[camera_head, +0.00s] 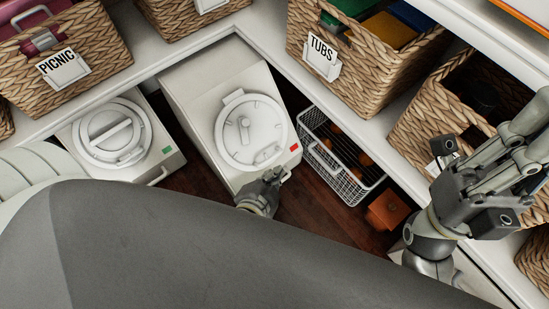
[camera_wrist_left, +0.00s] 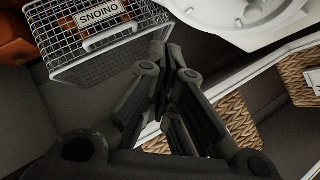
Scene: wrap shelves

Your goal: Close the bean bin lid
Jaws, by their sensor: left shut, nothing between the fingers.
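Two white bins stand on the lower level. The red-tagged middle bin (camera_head: 195,95) has a round pale lid (camera_head: 252,145) with a hinge-like tab at its top. The green-tagged left bin (camera_head: 163,165) has a round lid (camera_head: 112,128) with a bar handle. I read no bean label on either. My left gripper (camera_head: 281,176) is at the front of the red-tagged bin, beside its lid's lower edge; contact is unclear. In the left wrist view its fingers (camera_wrist_left: 160,48) are together and empty, near a white round lid (camera_wrist_left: 235,15). My right gripper (camera_head: 510,145) is at the right.
A wire onion basket (camera_head: 340,180) stands right of the red-tagged bin, with an orange box (camera_head: 388,209) near it. Wicker baskets, including PICNIC (camera_head: 105,45) and TUBS (camera_head: 370,75), line the white shelf (camera_head: 165,50) above. Some dark floor (camera_head: 320,215) is clear in front.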

